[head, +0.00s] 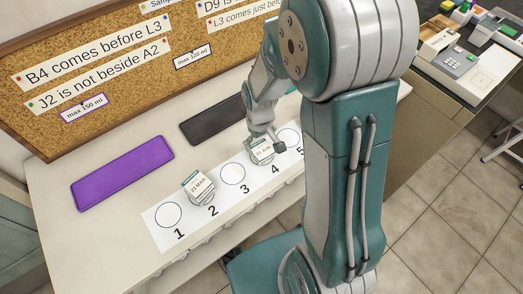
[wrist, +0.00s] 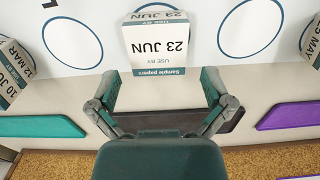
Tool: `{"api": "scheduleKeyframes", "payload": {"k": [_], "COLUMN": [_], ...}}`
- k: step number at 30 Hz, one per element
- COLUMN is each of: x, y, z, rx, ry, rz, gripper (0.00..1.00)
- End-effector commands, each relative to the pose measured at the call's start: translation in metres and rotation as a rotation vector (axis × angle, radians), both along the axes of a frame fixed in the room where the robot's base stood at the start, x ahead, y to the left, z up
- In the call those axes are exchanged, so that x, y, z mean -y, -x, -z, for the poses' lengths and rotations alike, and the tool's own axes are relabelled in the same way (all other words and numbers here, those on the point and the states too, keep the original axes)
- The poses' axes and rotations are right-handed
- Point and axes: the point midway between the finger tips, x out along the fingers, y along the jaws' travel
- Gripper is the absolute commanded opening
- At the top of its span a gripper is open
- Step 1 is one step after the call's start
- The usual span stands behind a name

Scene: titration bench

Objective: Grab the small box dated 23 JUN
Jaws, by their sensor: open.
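The small white box dated 23 JUN (wrist: 157,42), with a teal band along its lower edge, stands in the middle of the wrist view. In the head view a box (head: 261,151) sits at circle 4, partly covered by my gripper (head: 264,138); its label is too small to read surely. In the wrist view my gripper (wrist: 160,84) is open, its two fingers spread apart below the box in the picture. The box lies just beyond the fingertips, roughly centred between them, and nothing is held.
The numbered white strip (head: 168,240) has empty circles beside the middle box. Purple (head: 123,172) and black (head: 212,119) mats lie behind, before the corkboard (head: 75,85).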

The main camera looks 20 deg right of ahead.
Motion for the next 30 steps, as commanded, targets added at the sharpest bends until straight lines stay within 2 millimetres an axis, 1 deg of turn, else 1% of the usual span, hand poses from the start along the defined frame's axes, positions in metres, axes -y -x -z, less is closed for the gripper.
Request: {"api": "scheduleKeyframes", "payload": {"k": [1,3,7,10,16,17,18,21,30], "x": [0.001,0.002,0.002,0.002,0.002,0.002,0.002,0.002,0.002], "y": [0.001,0.001,0.000,0.000,0.000,0.000,0.000,0.000,0.000], "z": [0.009,0.021,0.037,0.041,0.042,0.042,0.042,0.041,0.042], "rx": [-0.006,-0.006,-0.003,-0.002,0.000,0.000,0.000,-0.001,-0.001], "ry": [0.000,0.000,0.000,0.000,0.000,0.000,0.000,0.000,0.000], "rz": [0.001,0.001,0.001,0.000,0.000,0.000,0.000,0.000,0.000], "gripper": [1.00,1.00,1.00,1.00,1.00,0.91,0.73,0.35,0.34]}}
